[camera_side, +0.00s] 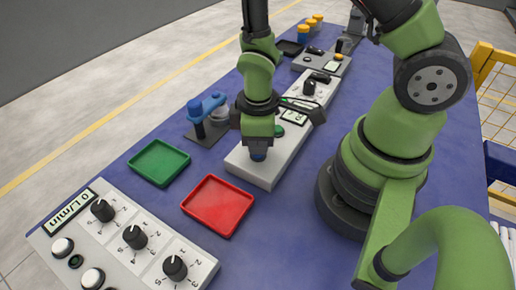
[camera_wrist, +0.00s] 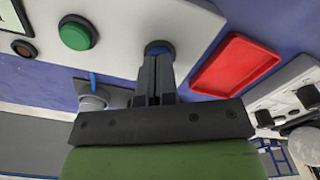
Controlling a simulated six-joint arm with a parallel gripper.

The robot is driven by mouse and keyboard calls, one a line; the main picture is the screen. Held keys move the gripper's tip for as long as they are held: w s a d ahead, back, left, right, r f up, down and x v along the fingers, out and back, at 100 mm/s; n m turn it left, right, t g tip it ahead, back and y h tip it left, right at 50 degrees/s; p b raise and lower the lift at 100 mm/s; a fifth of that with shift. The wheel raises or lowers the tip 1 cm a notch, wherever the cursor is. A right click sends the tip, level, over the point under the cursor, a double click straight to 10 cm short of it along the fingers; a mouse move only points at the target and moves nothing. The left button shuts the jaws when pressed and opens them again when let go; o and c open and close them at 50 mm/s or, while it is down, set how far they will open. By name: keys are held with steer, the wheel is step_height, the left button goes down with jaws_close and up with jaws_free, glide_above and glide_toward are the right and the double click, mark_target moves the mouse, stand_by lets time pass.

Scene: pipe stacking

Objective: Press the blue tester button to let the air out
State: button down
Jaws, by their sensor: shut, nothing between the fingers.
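The blue tester button (camera_side: 258,156) is at the near end of the white tester box (camera_side: 256,176). My gripper (camera_side: 258,148) points down right over it, its fingers shut with nothing between them. In the wrist view the shut fingertips (camera_wrist: 156,60) overlap the blue button (camera_wrist: 158,46), and only its rim shows around them. I cannot tell whether the button is pushed in. A green button (camera_side: 279,131) is on the same box, and it also shows in the wrist view (camera_wrist: 75,35).
A red tray (camera_side: 219,205) and a green tray (camera_side: 159,162) lie on the blue table. A blue clamp-like fixture (camera_side: 206,107) stands left of my gripper. A dial panel (camera_side: 125,240) is at the near left. More devices stand at the far end.

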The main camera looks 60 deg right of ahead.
steer(key=shift+f, duration=0.3)
stand_by(0.4)
steer(key=shift+r, duration=3.5)
steer(key=shift+r, duration=0.15)
steer(key=s+r+m+t+y, duration=0.1)
steer(key=s+r+m+t, duration=0.2)
steer(key=r, duration=0.7)
steer(key=s+r+m+t+y, duration=0.1)
steer(key=s+r+m+t, duration=0.2)
steer(key=r+m, duration=0.4)
step_height(320, 180, up, 3)
steer(key=shift+s+d+f+t, duration=0.15)
steer(key=shift+s+t, duration=0.2)
steer(key=shift+t, duration=0.25)
steer(key=c, duration=1.8)
jaws_free()
